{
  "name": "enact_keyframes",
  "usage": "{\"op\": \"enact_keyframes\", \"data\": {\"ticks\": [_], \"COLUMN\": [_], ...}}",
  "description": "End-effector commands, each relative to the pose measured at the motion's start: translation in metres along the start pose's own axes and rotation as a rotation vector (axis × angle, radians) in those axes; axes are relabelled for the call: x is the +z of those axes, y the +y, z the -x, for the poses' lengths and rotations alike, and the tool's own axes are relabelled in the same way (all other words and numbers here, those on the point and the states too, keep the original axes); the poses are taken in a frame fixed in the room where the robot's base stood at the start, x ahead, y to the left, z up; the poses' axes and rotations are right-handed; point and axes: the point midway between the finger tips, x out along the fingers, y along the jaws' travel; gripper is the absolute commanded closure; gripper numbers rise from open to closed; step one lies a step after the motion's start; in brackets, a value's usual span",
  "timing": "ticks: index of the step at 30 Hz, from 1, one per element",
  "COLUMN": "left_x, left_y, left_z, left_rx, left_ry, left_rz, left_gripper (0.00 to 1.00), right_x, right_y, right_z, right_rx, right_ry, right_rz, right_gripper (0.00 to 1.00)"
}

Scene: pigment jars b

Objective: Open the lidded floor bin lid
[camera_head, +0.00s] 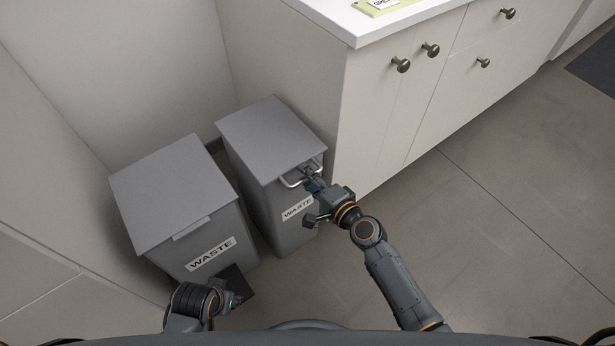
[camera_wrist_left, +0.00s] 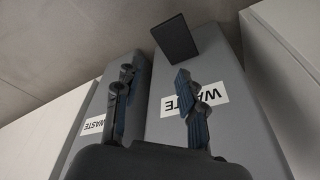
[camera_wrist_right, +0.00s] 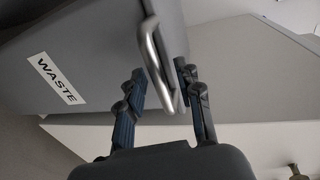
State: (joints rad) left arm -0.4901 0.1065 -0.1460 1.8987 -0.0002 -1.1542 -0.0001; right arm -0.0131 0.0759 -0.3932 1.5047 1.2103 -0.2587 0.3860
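Two grey bins labelled WASTE stand side by side on the floor. The left bin (camera_head: 180,250) has a flat shut lid (camera_head: 170,190) with a small front tab (camera_head: 192,228) and a dark plate (camera_wrist_left: 176,38) low on its front. The right bin (camera_head: 262,210) has a flat shut lid (camera_head: 272,135) and a silver bar handle (camera_head: 290,183) at its front edge. My right gripper (camera_head: 311,178) is at this handle. In the right wrist view, the handle (camera_wrist_right: 157,62) passes between its spread fingers. My left gripper (camera_wrist_left: 155,78) is open and empty before the left bin's front.
A cabinet (camera_head: 385,110) with a white counter (camera_head: 340,22) stands close against the right bin's right side. Walls close off the back and left. Open floor (camera_head: 500,200) lies to the right.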

Motion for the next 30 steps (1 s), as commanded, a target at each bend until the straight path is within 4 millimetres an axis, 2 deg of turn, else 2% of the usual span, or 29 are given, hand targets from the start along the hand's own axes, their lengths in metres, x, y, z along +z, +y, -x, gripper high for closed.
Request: {"op": "enact_keyframes", "data": {"ticks": [8, 13, 14, 27, 30], "left_x": [-0.001, -0.001, -0.001, 0.001, 0.01], "left_y": [0.0, 0.0, 0.0, 0.0, -0.002], "left_z": [0.002, 0.002, 0.002, 0.001, -0.011], "left_rx": [0.0, 0.0, 0.0, 0.0, -0.002], "left_ry": [0.0, 0.0, 0.001, 0.001, -0.016], "left_rz": [0.0, 0.0, 0.0, 0.001, -0.001], "left_gripper": [0.6, 0.6, 0.6, 0.6, 0.6], "right_x": [0.0, 0.0, 0.0, 0.0, 0.0], "right_y": [0.0, 0.0, 0.0, -0.002, -0.005], "right_z": [-0.002, -0.001, -0.001, -0.001, 0.0], "right_rx": [0.0, 0.0, 0.0, 0.001, 0.001], "right_ry": [0.0, 0.001, 0.001, 0.001, 0.0], "right_rz": [0.001, 0.001, 0.001, 0.001, 0.001], "right_gripper": [0.65, 0.98, 1.0, 1.0, 1.0]}}
